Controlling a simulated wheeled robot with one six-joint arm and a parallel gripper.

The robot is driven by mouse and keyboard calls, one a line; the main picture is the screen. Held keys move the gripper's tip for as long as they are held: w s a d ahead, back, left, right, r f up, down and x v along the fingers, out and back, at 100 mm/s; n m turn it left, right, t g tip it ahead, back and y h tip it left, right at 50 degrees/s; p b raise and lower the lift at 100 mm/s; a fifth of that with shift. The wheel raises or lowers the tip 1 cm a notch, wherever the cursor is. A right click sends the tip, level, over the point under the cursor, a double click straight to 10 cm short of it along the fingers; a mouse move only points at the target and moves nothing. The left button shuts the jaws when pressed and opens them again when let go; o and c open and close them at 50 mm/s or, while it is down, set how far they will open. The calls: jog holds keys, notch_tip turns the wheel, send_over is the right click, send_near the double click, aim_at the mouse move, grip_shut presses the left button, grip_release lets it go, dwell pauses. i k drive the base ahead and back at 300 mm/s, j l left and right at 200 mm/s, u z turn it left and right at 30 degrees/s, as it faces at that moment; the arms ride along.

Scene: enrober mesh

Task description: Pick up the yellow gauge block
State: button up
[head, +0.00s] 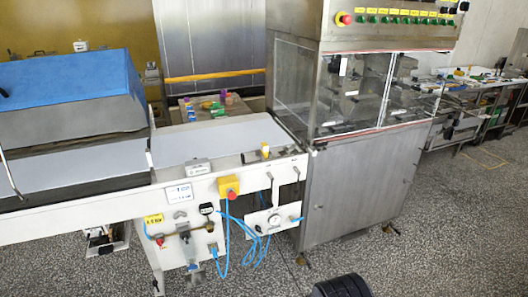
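A small yellow block-like piece (265,149) stands at the front right rim of the conveyor, near the glazed cabinet. It is too small to tell for certain that it is the yellow gauge block. The conveyor's pale belt (205,142) lies to its left and appears bare. A dark rounded shape at the bottom edge looks like part of my own arm. My gripper's fingers do not show.
A yellow box with a red button (228,186) and blue hoses (224,245) hang on the conveyor's front. The steel cabinet (355,190) stands to the right. Several coloured pieces sit on a table (180,115) behind. The speckled floor (440,240) at right front is clear.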

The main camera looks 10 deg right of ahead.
aim_at(264, 146)
jog(key=i+l+u, duration=0.1)
jog(key=i, duration=0.4)
jog(key=i+l, duration=0.3)
jog(key=i, duration=0.15)
jog(key=i+l+u, duration=0.15)
jog(key=i, duration=0.35)
jog(key=i+l+u, duration=0.1)
jog(key=i+l, duration=0.2)
jog(key=i, duration=0.15)
